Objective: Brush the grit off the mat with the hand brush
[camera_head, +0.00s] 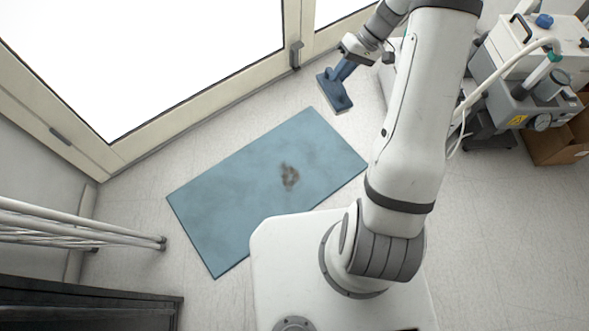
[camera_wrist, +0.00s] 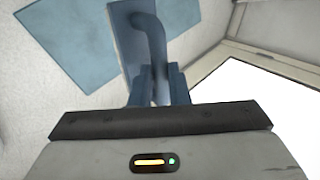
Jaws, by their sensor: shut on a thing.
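A blue mat (camera_head: 232,199) lies on the floor, with a dark patch of grit (camera_head: 289,176) right of its middle. My gripper (camera_head: 347,62) is shut on the handle of a blue hand brush (camera_head: 334,92). It holds the brush beyond the mat's upper right corner, near the glass door, apart from the mat. In the wrist view the hand brush (camera_wrist: 128,40) extends away from my gripper (camera_wrist: 155,90), and the mat (camera_wrist: 75,35) shows at the upper left. The brush's bristles are hidden.
A framed glass door (camera_head: 200,105) runs along the upper left. White poles (camera_head: 80,235) and a dark cabinet (camera_head: 85,305) are at the lower left. Compressor equipment (camera_head: 525,100) and a cardboard box (camera_head: 562,142) stand at the right. Floor around the mat's left and upper edges is clear.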

